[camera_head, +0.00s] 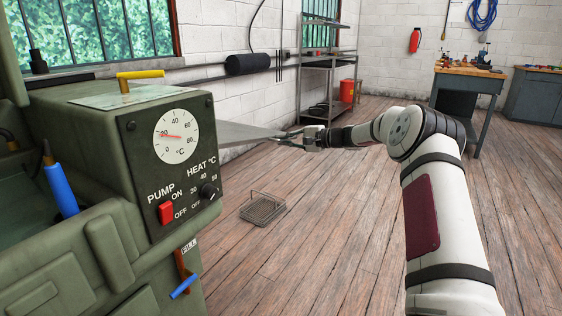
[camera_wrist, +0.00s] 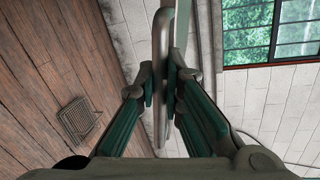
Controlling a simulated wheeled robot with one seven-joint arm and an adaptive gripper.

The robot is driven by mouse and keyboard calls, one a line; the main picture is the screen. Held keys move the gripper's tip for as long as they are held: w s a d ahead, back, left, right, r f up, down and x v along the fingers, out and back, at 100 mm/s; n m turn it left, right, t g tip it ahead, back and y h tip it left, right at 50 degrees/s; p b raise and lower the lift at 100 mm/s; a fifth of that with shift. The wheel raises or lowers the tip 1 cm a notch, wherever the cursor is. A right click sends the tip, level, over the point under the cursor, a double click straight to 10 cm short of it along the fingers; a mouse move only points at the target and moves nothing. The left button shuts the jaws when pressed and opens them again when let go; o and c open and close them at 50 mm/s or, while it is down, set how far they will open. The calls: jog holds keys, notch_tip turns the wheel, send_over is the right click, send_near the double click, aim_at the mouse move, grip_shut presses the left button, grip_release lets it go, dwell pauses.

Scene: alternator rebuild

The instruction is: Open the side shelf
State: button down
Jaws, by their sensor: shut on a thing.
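The side shelf (camera_head: 235,133) is a flat grey plate jutting out to the right from behind the green machine's control box. It looks roughly level; its joint with the machine is hidden.
The green machine (camera_head: 100,220) fills the left, with a dial, a red switch, a knob and a blue handle (camera_head: 185,286). A metal rack (camera_head: 328,75) and a workbench (camera_head: 468,85) stand farther back. Wooden floor between is clear.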

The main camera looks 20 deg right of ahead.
jog(key=r, duration=0.2)
jog(key=r+n, duration=0.1)
jog(key=r, duration=0.1)
jog(key=d+r+n, duration=0.1)
jog(key=r, duration=0.2)
jog(key=shift+w+h, duration=0.25)
jog(key=shift+h, duration=0.05)
jog(key=shift+a, duration=0.1)
jog(key=c, duration=1.7)
grip_release()
jog(key=shift+s, duration=0.1)
jog(key=v, duration=1.1)
jog(key=shift+s+f, duration=0.1)
jog(key=shift+s, duration=0.35)
jog(key=shift+d, duration=0.25)
